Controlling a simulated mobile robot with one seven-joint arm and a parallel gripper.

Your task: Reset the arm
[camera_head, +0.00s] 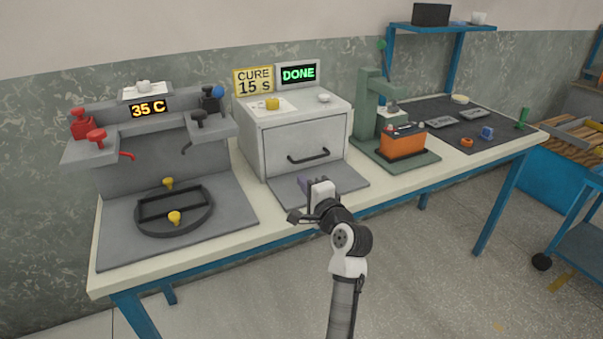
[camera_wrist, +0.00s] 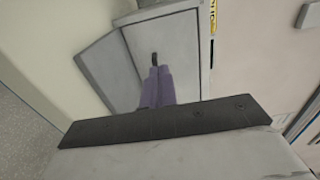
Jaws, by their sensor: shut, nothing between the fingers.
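My gripper (camera_head: 304,186) is in front of the grey curing box (camera_head: 301,134), above the grey mat (camera_head: 345,180) at its foot. Its purple fingers point toward the box's front. In the wrist view my gripper (camera_wrist: 155,74) shows its two purple fingers close together, with nothing seen between them. The box's dark handle (camera_head: 308,156) is on its closed front; in the wrist view the dark handle (camera_wrist: 154,57) appears just beyond the fingertips. I cannot tell whether they touch.
A green sign (camera_head: 298,74) reads DONE on the box. A fixture with a 35 C display (camera_head: 149,108) and round clamp plate (camera_head: 192,220) stands left. The floor (camera_head: 420,270) in front is clear.

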